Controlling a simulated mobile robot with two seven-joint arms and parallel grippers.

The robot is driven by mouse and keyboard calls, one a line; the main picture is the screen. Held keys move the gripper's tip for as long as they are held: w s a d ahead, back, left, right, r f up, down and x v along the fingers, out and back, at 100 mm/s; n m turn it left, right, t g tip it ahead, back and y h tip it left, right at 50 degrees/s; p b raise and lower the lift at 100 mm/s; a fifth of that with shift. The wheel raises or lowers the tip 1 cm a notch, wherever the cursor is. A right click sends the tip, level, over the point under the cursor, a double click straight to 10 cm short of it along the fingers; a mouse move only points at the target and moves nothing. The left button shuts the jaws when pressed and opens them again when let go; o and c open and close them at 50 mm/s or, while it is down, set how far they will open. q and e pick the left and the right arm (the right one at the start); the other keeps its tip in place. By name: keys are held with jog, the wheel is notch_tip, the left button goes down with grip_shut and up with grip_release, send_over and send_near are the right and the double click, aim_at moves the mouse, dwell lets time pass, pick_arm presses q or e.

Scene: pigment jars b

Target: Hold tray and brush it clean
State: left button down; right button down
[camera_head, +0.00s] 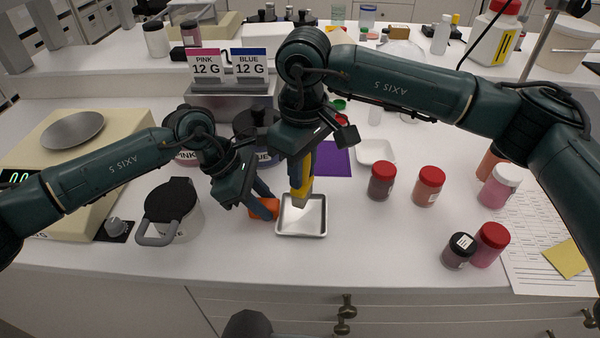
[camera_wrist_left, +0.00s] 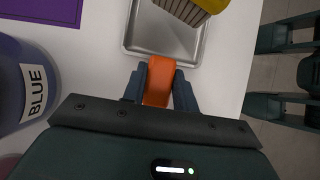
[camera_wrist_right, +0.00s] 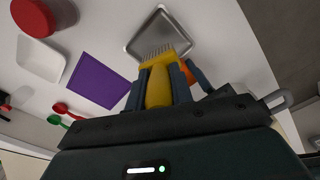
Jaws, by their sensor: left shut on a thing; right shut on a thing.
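A small metal tray (camera_head: 312,228) lies on the white bench. My left gripper (camera_head: 266,208) is shut on an orange grip (camera_wrist_left: 158,80) at the tray's left edge. My right gripper (camera_head: 302,165) is shut on a yellow brush (camera_head: 301,189), which points bristles down over the tray's upper part. The brush (camera_wrist_left: 197,8) and tray (camera_wrist_left: 160,35) also show in the left wrist view. In the right wrist view the bristles (camera_wrist_right: 160,50) are over the tray (camera_wrist_right: 150,27); I cannot tell whether they touch it. No powder is clearly visible on the tray.
A purple mat (camera_head: 333,160) and a white dish (camera_head: 376,152) lie behind the tray. Red-lidded jars (camera_head: 382,182) stand to the right. The bench front of the tray is clear.

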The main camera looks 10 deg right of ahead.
pick_arm(q)
jog(key=shift+s+f, duration=0.2)
jog(key=shift+f, duration=0.15)
jog(key=c, duration=1.5)
grip_release()
jog(key=o, duration=0.5)
jog(key=shift+w+r, duration=0.15)
jog(key=shift+r, duration=0.1)
jog(key=v, duration=1.2)
